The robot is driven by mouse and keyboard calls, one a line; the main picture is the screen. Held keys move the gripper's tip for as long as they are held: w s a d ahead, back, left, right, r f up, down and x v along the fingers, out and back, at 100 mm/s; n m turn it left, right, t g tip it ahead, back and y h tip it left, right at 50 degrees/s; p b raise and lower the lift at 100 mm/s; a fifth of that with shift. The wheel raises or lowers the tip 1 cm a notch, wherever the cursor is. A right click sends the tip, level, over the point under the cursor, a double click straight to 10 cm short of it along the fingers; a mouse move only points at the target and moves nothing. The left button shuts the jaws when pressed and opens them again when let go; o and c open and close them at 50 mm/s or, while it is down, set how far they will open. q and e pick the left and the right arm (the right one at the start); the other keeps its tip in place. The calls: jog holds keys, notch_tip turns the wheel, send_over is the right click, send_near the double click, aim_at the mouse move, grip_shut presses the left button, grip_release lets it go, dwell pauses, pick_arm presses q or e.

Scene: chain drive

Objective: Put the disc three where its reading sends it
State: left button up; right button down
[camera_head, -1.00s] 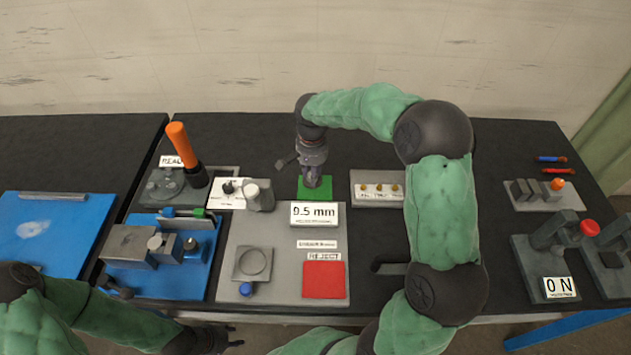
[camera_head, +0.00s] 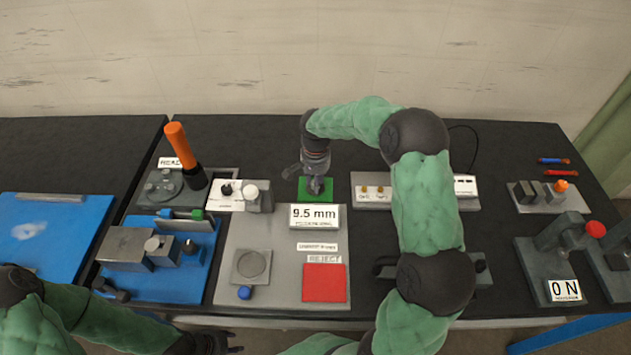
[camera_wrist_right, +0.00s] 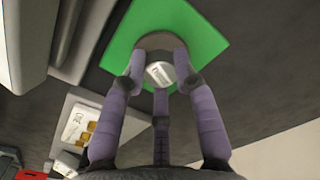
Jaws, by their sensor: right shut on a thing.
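Disc three (camera_wrist_right: 155,42) is a grey-brown disc with a pale, labelled knob (camera_wrist_right: 160,73) on top. In the right wrist view my right gripper (camera_wrist_right: 160,66) is shut around the knob. The disc lies over the green pad (camera_wrist_right: 122,50) and looks to be on it or just above it; I cannot tell which. In the head view my right gripper (camera_head: 316,188) points down at the green pad (camera_head: 304,195) and hides the disc. The display (camera_head: 315,217) reads 9.5 mm. A red pad (camera_head: 324,283) is labelled REJECT. My left gripper (camera_head: 234,342) is open and empty at the front edge.
A grey plate (camera_head: 285,255) carries the red pad and a round-recessed block (camera_head: 251,265). A blue fixture (camera_head: 170,280) and an orange-handled tool (camera_head: 182,148) stand left. A tray with brass pieces (camera_head: 365,202) lies right of the green pad. A press with a red knob (camera_head: 560,235) stands far right.

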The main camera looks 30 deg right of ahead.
jog(key=shift+f, duration=0.15)
jog(key=c, duration=1)
grip_release()
jog(key=shift+o, duration=0.2)
notch_tip(320, 180, up, 12)
jog(key=p, duration=0.2)
jog(key=shift+r+p, duration=0.2)
jog(key=shift+p, duration=0.1)
jog(key=shift+s+f, duration=0.1)
